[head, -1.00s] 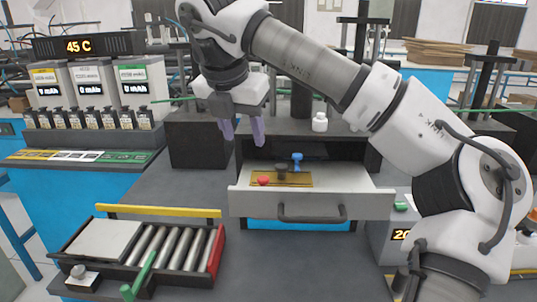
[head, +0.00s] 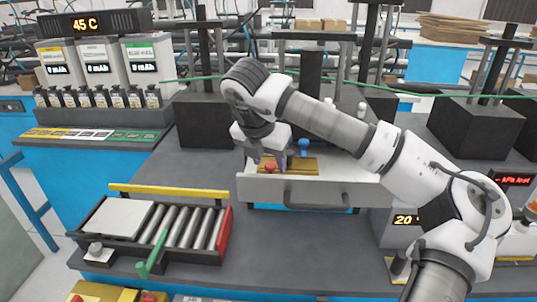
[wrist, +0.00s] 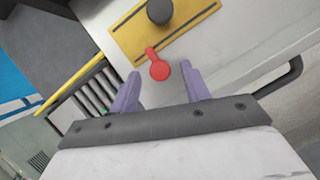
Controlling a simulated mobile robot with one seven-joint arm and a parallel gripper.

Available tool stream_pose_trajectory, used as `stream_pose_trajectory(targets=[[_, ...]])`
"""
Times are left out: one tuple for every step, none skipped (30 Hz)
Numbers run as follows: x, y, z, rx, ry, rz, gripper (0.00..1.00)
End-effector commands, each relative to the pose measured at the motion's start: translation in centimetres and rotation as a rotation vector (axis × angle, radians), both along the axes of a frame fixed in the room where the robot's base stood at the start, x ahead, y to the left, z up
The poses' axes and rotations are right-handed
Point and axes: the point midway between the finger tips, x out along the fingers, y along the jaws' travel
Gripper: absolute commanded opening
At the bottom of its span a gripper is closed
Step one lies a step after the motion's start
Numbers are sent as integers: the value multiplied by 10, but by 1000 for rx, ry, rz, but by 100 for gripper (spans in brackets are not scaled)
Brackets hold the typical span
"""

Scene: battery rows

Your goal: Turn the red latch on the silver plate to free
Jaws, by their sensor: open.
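In the head view this red latch (head: 270,167) and yellow plate (head: 308,164) are in the open drawer (head: 262,185). My gripper (wrist: 160,74) is open, its two purple fingers on either side of the latch's round end in the picture; I cannot tell if they touch it. It also shows in the head view (head: 268,160).
A dark knob (wrist: 160,11) and a blue knob (head: 304,147) stand near the latch. The drawer handle (head: 316,204) sticks out in front. A roller tray (head: 187,226) with a green lever (head: 152,254) lies to the left. The grey bench between is clear.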

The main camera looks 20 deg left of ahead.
Motion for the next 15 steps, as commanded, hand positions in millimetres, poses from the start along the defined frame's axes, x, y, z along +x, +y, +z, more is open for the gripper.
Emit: stream_pose_trajectory(targets=[[1, 0, -2, 0, 1, 0, 47], [1, 0, -3, 1, 0, 0, 47], [1, 0, -4, 0, 0, 0, 47], [2, 0, -4, 0, 0, 0, 47], [2, 0, -5, 0, -1, 0, 47], [2, 0, -5, 0, -1, 0, 47], [2, 0, -5, 0, -1, 0, 47], [2, 0, -5, 0, -1, 0, 47], [2, 0, -5, 0, -1, 0, 47], [2, 0, -5, 0, -1, 0, 47], [2, 0, -4, 0, -1, 0, 43], [2, 0, -4, 0, 0, 0, 37], [2, 0, -4, 0, 0, 0, 34], [2, 0, -4, 0, 0, 0, 30], [2, 0, -4, 0, 0, 0, 24]])
